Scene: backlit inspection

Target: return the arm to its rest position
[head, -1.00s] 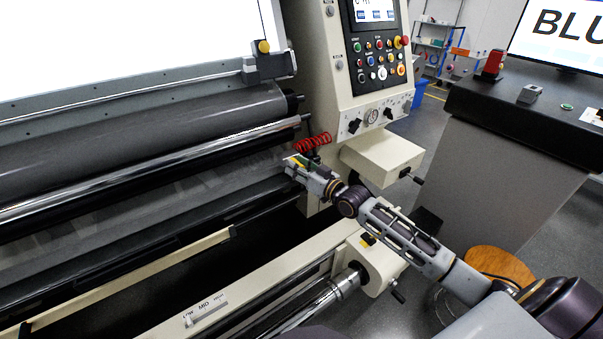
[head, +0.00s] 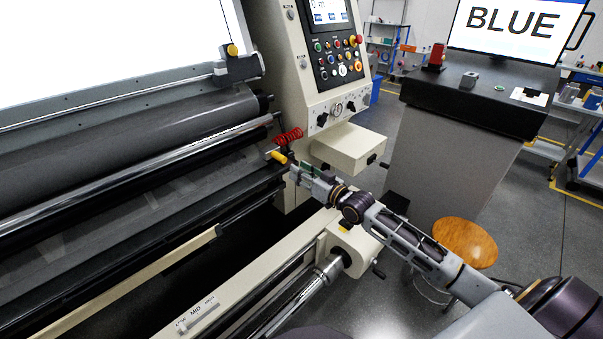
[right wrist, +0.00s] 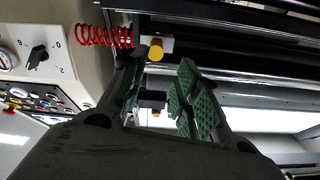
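My right arm comes in from the lower right. Its gripper (head: 297,172) is near the end of the machine's rollers, just right of and below a yellow-ended knob (head: 278,157), with a small gap between them. In the right wrist view, the two green-padded fingers (right wrist: 160,88) are spread apart with nothing between them. The yellow knob end (right wrist: 156,49) shows beyond the fingertips there. My left gripper is in neither view.
A red coiled cable (head: 288,136) hangs just above the gripper. A cream box (head: 348,147) juts out under the control panel (head: 333,62). A cream beam (head: 240,290) lies below the arm. A wooden stool (head: 465,243) and dark counter (head: 470,105) stand right.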

